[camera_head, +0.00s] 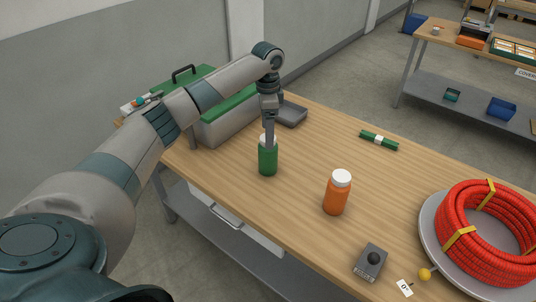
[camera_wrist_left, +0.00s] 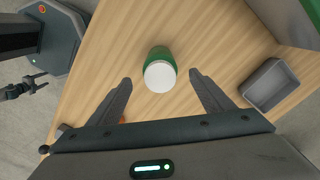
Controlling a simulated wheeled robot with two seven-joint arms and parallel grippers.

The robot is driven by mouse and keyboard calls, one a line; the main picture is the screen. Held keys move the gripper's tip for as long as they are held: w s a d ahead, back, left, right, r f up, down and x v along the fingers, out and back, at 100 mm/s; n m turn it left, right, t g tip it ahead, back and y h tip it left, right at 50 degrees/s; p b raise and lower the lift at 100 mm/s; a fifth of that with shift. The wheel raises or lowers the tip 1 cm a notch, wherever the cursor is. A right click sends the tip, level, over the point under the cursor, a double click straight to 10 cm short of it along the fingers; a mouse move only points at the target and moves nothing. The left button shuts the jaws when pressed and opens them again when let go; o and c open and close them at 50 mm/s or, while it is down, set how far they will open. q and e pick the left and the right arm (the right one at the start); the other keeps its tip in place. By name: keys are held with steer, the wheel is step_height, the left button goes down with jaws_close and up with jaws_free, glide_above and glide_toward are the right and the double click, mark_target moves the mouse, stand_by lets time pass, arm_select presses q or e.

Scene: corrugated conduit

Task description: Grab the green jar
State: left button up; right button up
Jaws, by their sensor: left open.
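The green jar (camera_head: 268,162) with a white lid stands upright on the wooden table in the head view. In the left wrist view the jar (camera_wrist_left: 160,70) shows from above, its white lid facing the camera. My left gripper (camera_head: 269,140) points down over the jar in the head view, its fingers overlapping the lid. In the left wrist view the left gripper (camera_wrist_left: 160,80) is open, one finger on each side of the lid, with gaps between. The jar's back side is hidden.
An orange jar (camera_head: 337,193) with a white lid stands to the right. A grey tray (camera_head: 291,114) and a green-lidded box (camera_head: 225,119) are behind.

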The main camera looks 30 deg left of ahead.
mark_target(268, 155)
arm_select(q)
steer(key=shift+f+p, duration=0.3)
steer(key=shift+f, duration=1.45)
steer(key=shift+f+p, duration=0.4)
steer(key=shift+p, duration=0.1)
step_height(268, 155, down, 3)
steer(key=shift+f+p, duration=0.1)
steer(key=shift+p, duration=0.65)
steer(key=shift+f, duration=0.6)
